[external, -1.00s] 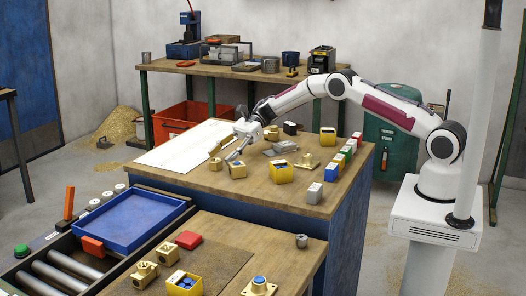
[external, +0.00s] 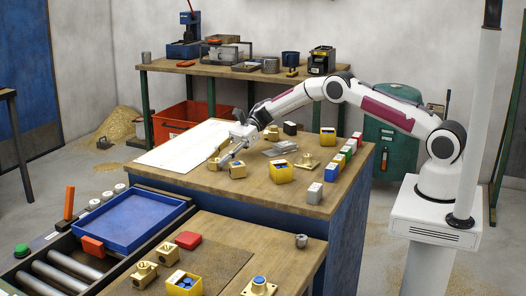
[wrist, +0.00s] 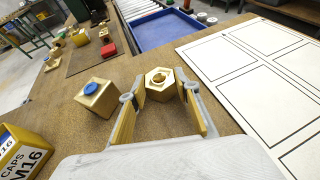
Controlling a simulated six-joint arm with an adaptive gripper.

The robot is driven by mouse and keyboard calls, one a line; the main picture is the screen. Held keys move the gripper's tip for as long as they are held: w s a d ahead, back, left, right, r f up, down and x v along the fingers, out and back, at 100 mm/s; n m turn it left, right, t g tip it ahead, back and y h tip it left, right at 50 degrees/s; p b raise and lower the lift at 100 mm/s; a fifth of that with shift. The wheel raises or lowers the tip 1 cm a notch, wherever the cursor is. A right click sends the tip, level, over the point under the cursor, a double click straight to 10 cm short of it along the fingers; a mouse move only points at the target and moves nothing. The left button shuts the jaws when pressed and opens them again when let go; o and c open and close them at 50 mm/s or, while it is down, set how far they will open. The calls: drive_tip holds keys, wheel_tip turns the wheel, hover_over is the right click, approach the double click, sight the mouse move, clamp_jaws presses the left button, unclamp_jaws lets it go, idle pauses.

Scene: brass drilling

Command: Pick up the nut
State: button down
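The nut (wrist: 160,83) is a brass hexagonal piece with a round opening in its top face, standing on the wooden bench. In the wrist view it sits at the far end of my gripper (wrist: 162,92), between the two fingertips. The fingers are apart, with visible gaps beside the nut, and I see no clear contact. In the external view my gripper (external: 220,161) is low over the left part of the bench, and the nut (external: 213,163) is partly hidden by it.
A brass block with a blue cap (wrist: 100,97) stands close left of my left finger. A yellow M16 caps box (wrist: 22,150) is at lower left. A white sheet with outlined rectangles (wrist: 260,75) lies flat on the right. A blue tray (external: 135,222) is beyond the bench.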

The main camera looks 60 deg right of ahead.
drive_tip(key=shift+r, duration=0.1)
wheel_tip(320, 180, up, 10)
idle(0.9)
idle(0.4)
